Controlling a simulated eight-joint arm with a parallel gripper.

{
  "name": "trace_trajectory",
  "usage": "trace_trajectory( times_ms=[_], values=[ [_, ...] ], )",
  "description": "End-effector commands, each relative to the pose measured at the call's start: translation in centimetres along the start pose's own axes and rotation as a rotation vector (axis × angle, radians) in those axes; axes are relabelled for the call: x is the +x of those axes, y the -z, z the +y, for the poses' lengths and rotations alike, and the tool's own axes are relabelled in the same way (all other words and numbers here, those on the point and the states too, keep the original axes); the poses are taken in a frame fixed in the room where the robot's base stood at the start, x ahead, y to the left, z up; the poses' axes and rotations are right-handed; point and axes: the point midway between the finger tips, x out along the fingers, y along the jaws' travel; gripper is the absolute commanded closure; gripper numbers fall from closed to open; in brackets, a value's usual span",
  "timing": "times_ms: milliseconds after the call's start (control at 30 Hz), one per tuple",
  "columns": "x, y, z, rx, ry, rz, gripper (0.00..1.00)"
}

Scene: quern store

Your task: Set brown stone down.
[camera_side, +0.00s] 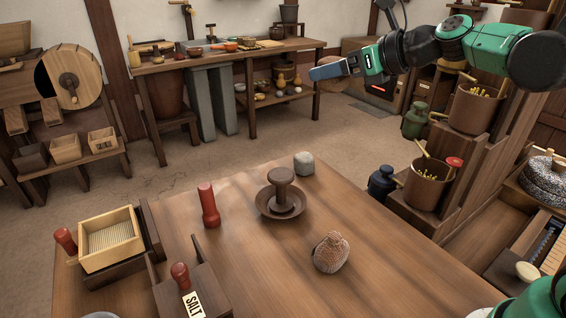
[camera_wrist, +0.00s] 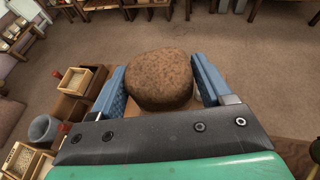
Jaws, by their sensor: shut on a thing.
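My gripper (camera_side: 318,72) is high in the side view, well above and beyond the far edge of the wooden table (camera_side: 245,255). In the wrist view, the two blue fingers of my gripper (camera_wrist: 162,76) close on both sides of a rounded, speckled brown stone (camera_wrist: 160,80). The stone is held in the air, with floor and a bit of brown surface behind it.
The table carries a grey stone (camera_side: 304,164), a brown dish (camera_side: 268,211) with a knobbed piece, a red peg-like thing (camera_side: 208,206), a ridged lump (camera_side: 331,254), a salt box (camera_side: 205,285) and a wooden tray (camera_side: 84,258). Bare wood lies between them. Stepped shelves with pots (camera_side: 428,183) stand right.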

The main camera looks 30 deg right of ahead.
Motion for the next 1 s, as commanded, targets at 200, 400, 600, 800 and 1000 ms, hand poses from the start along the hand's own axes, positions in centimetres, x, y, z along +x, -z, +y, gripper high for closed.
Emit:
trace_trajectory(
  times_ms=[200, 400, 600, 800, 1000],
  values=[
    [0.1, 0.0, 0.1, -0.002, -0.006, 0.0, 1.0],
    [2.2, 0.5, 3.3, -0.074, -0.186, -0.001, 1.0],
    [4.9, 2.0, 10.2, -0.237, -0.577, -0.002, 1.0],
    [5.4, 3.8, 15.8, -0.379, -0.918, -0.002, 1.0],
    [5.1, 4.8, 18.2, -0.445, -1.078, -0.002, 1.0]
  ],
)
